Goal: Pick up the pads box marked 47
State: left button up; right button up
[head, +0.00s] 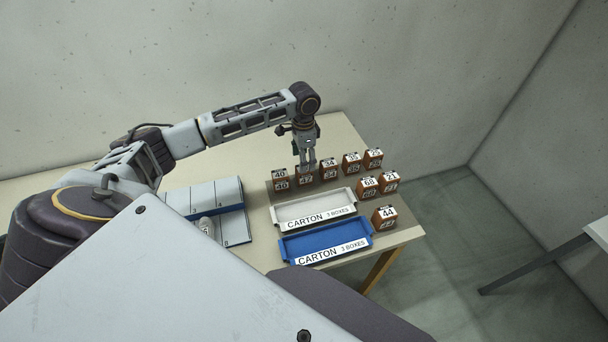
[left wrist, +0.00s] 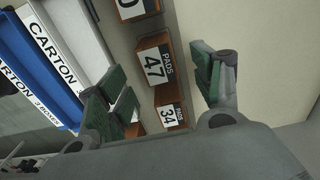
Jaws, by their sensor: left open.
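The pads box marked 47 (head: 304,180) stands in the back row of small brown boxes on the table. In the left wrist view the same box (left wrist: 155,65) shows its white label with "PADS 47". My left gripper (head: 307,165) is above this box, pointing down. In the left wrist view its two green-padded fingers (left wrist: 165,85) are spread apart, with the box between and beyond them. The fingers look empty; I cannot tell whether they touch the box. My right gripper is not in view.
Box 40 (head: 280,181) and box 34 (head: 329,171) stand close on either side. More boxes stand to the right, with box 44 (head: 385,218) near the corner. A white carton (head: 284,212) and a blue carton (head: 290,256) lie in front.

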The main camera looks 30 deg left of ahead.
pick_arm(q)
jog(key=shift+f, duration=0.3)
jog(key=shift+s+d+f+p, duration=0.1)
jog(key=shift+f+p, duration=0.1)
jog(key=shift+f, duration=1.05)
jog(key=shift+d+f+p, duration=0.1)
jog(key=shift+f+p, duration=0.05)
jog(key=shift+f, duration=1.1)
jog(key=c, duration=1.1)
jog(key=shift+r, duration=0.1)
jog(key=shift+r+b, duration=0.3)
jog(key=shift+r, duration=4.65)
